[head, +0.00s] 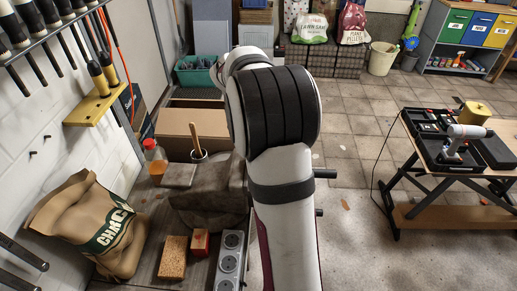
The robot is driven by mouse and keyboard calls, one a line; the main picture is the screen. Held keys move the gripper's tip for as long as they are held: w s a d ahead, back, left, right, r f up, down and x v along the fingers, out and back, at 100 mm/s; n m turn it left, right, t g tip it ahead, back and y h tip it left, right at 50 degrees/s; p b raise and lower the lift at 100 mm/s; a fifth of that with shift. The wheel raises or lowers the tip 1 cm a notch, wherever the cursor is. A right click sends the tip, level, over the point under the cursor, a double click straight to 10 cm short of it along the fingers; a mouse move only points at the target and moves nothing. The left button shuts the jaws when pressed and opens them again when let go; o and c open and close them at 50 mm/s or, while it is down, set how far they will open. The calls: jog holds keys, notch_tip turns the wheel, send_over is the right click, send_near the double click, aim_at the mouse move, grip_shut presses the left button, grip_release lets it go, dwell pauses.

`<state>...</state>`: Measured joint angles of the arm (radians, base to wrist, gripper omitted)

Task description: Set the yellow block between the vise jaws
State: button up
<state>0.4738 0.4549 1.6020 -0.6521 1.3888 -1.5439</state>
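In the head view my own arm fills the middle and hides much of the bench. My gripper is not visible. I cannot make out a plain yellow block. A speckled tan-orange block (173,257) lies on the bench left of the arm, and I cannot tell whether it is the task's block. A grey-brown bulky shape (212,203) shows just left of the arm; I cannot tell whether it is part of the vise. Dark rod ends (325,173) stick out right of the arm. No vise jaws are visible.
A folding workbench (450,218) with tools stands right. Tiled floor between is open.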

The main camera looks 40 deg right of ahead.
dwell(0.3)
jog(key=o, duration=1.2)
notch_tip(320, 180, up, 8)
jog(key=shift+f, duration=0.15)
